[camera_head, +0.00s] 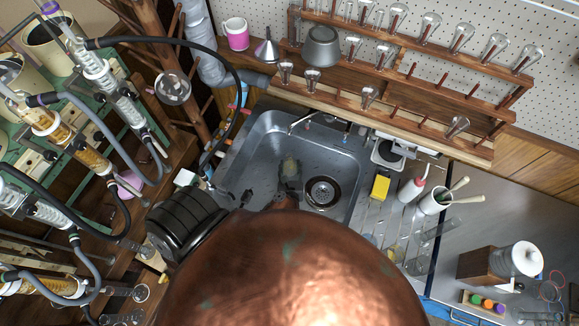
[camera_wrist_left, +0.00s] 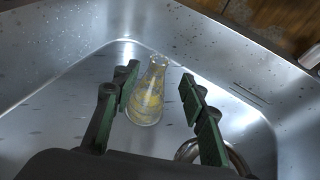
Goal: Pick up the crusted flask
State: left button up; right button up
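The crusted flask (camera_wrist_left: 147,98) is a clear conical flask with a yellowish crust inside, standing tilted in the wrist picture within the steel sink. In the head view it shows small and pale yellow (camera_head: 289,165) in the sink. My left gripper (camera_wrist_left: 160,92) is open, with one green-padded finger on each side of the flask and visible gaps to it. In the head view the left gripper (camera_head: 290,187) is just in front of the flask, low in the sink. My right gripper is not in view.
The sink (camera_head: 243,150) has steel walls around the flask and a round drain (camera_head: 322,192) to the right. A wooden rack (camera_head: 420,105) with several glass flasks stands behind. A yellow sponge (camera_head: 380,186) lies right of the sink. A large copper surface hides the front.

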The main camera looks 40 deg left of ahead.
aim_at(289, 159)
pick_arm(q)
jog(key=x, duration=0.6)
jog(key=shift+a+f, duration=0.15)
grip_shut()
dwell(0.6)
